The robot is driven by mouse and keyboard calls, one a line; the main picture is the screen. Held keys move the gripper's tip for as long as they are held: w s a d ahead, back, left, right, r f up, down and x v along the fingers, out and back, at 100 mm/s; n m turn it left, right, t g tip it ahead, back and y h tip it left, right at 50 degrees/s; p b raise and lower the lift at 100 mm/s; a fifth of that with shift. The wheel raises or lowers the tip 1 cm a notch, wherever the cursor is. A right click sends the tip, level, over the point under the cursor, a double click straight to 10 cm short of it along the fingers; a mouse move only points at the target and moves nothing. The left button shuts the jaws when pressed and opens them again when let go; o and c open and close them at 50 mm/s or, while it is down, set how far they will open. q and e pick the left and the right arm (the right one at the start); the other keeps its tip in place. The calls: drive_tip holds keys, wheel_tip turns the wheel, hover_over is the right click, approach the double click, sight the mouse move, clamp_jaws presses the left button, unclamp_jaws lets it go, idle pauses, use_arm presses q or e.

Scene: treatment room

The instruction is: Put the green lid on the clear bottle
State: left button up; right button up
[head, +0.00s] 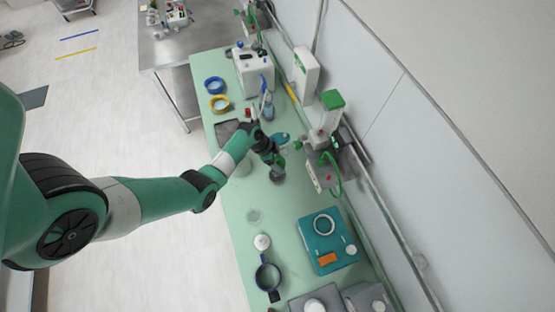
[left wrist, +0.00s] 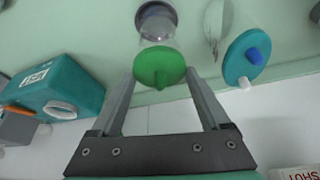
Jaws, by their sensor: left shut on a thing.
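The green lid (left wrist: 159,66) sits between the two fingertips of my left gripper (left wrist: 160,76) in the left wrist view, and the gripper is shut on it. The clear bottle (left wrist: 157,24), with a greyish round base, shows just beyond the lid, and the lid overlaps its near end. I cannot tell whether lid and bottle touch. In the head view my left gripper (head: 272,157) is over the green bench, with the bottle (head: 277,175) at its tip. The arm hides part of the area. My right gripper is not in view.
A teal dish (left wrist: 246,58) with a blue and a white piece lies beside the bottle. A teal device (head: 322,242) and a dark pan (head: 267,277) stand nearer. Wall equipment (head: 325,170) is close on the right. The bench (head: 238,205) is fairly clear toward its left edge.

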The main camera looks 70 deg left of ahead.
use_arm(q)
drive_tip(key=shift+f, duration=0.25)
idle(0.4)
drive_tip(key=shift+f+b, duration=0.3)
drive_tip(key=shift+f, duration=0.4)
idle(0.3)
drive_tip(key=shift+f+b, duration=0.55)
idle(0.6)
drive_tip(key=o, duration=1.2)
